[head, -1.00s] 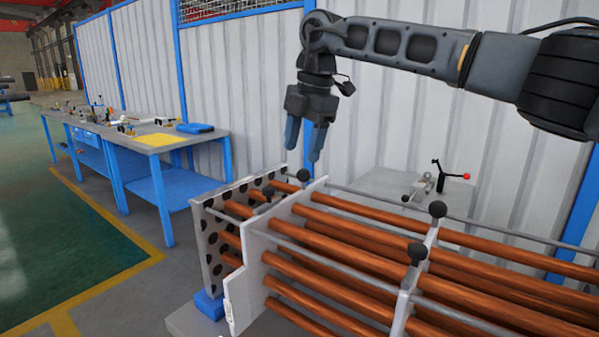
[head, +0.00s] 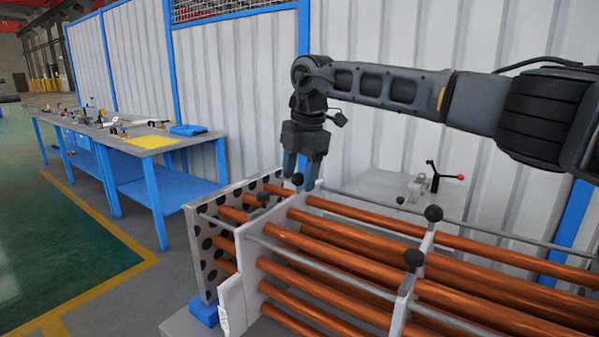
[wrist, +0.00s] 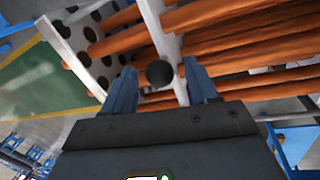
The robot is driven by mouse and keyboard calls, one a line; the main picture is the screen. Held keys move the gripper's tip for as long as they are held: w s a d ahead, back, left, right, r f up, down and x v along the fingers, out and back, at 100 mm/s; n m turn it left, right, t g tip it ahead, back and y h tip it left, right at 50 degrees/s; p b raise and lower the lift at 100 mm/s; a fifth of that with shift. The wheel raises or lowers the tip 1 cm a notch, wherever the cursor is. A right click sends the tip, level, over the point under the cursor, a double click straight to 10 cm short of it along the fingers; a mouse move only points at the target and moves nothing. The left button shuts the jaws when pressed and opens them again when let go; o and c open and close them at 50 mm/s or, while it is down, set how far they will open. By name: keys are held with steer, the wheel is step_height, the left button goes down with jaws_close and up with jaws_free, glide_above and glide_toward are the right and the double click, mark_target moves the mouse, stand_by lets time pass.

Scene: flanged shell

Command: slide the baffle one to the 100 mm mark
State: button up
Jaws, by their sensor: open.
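The baffle nearest the holed end plate, which I take as baffle one, is a pale upright plate (head: 252,272) around copper tubes. A black ball knob (head: 298,179) is at its far top edge, and another knob (head: 263,197) is nearer. My gripper (head: 300,182) points down with open blue fingers at the far knob. In the wrist view this knob (wrist: 159,73) lies between the two fingers (wrist: 159,68), with gaps on both sides. The baffle's edge (wrist: 160,28) runs up behind it. I cannot make out a 100 mm mark.
The holed end plate (head: 207,255) stands just left of the baffle. A second baffle (head: 402,305) with knobs stands to the right, across the copper tubes (head: 340,255). A blue workbench (head: 160,185) stands at left.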

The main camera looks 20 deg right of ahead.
jaws_close()
stand_by(0.4)
